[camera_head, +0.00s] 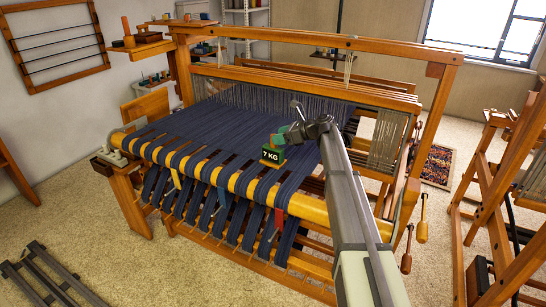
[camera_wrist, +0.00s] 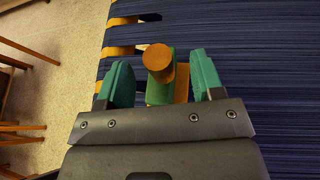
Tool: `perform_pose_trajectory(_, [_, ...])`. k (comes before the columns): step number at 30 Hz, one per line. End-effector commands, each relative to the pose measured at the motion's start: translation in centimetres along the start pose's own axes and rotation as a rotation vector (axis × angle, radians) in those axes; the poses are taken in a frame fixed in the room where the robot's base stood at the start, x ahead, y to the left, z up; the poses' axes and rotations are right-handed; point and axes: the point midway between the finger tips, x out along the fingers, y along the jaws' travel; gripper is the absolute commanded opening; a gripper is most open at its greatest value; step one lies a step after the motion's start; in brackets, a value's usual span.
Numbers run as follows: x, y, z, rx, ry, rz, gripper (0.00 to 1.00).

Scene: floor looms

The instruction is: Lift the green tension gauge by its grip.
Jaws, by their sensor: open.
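The green tension gauge (camera_head: 272,154) sits on the dark blue warp near the loom's front beam, its dark face reading "7 KG". In the wrist view its round wooden grip (camera_wrist: 157,57) shows end-on between my fingers, with the green body (camera_wrist: 159,92) behind it. My gripper (camera_head: 282,138) is at the top of the gauge in the head view. In the wrist view my gripper (camera_wrist: 162,70) is open, with a teal finger on either side of the grip and visible gaps. The gauge's underside is hidden.
The yellow front beam (camera_head: 240,183) carries dark blue warp strips with slots between them. A wooden loom frame (camera_head: 300,36) rises behind. Another wooden frame (camera_head: 500,190) stands at right. Carpeted floor (camera_head: 70,215) is open at left.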

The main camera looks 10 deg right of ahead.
Motion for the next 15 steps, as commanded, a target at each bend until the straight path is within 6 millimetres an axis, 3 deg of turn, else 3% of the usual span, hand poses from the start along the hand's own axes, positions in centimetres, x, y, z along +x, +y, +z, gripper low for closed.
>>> perform_pose_trajectory(6, [4.1, 0.1, -0.2, -0.001, 0.000, 0.003, 0.61])
perform_pose_trajectory(13, [4.6, 0.2, 0.1, -0.001, 0.000, 0.001, 0.61])
perform_pose_trajectory(15, [4.6, 0.2, 0.1, -0.001, 0.000, 0.001, 0.56])
